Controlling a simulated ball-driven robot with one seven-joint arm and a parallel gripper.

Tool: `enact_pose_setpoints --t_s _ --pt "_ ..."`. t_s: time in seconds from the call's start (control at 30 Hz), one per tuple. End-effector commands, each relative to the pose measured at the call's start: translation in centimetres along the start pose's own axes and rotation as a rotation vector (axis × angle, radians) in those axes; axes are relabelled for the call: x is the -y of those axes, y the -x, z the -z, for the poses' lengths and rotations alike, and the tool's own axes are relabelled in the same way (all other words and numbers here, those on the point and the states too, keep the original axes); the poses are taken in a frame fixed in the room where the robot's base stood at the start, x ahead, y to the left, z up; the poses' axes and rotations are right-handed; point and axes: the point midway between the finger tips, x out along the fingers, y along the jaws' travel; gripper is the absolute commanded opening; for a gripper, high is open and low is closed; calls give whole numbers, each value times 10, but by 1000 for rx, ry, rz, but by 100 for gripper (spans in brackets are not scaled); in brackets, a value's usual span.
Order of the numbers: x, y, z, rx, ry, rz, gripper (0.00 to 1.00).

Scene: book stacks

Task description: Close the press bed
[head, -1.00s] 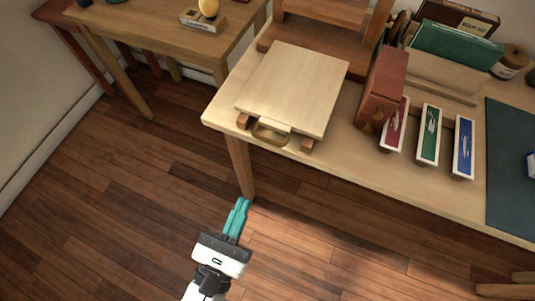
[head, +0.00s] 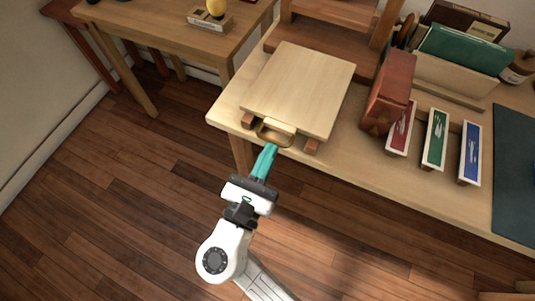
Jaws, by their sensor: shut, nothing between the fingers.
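The press bed (head: 301,85) is a pale wooden board on the table, lying on darker wooden rails whose ends show at its front corners. A brass-coloured handle (head: 272,137) is at its front edge, at the table's near edge. The wooden press frame (head: 325,45) stands behind the bed, and much of the bed lies out in front of it. My gripper (head: 268,147) has teal fingers, shut and empty. The fingertips are just below the handle in the picture; I cannot tell whether they touch it.
A reddish-brown wooden block (head: 389,92) stands right of the bed, beside several coloured trays, such as the green one (head: 435,139). A green book (head: 464,48) stands behind them. A second wooden table (head: 170,22) is at the left. The wooden floor (head: 120,190) is clear.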

Motion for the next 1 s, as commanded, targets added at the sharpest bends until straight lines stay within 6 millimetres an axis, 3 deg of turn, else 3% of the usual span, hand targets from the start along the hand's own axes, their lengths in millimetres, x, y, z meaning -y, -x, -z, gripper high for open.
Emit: enact_pose_setpoints --t_s 0.17,0.47,1.0 --pt "0 -4 0 1 0 2 0" --pt "2 -48 8 1 0 3 0" --pt "2 -49 10 0 1 1 0"
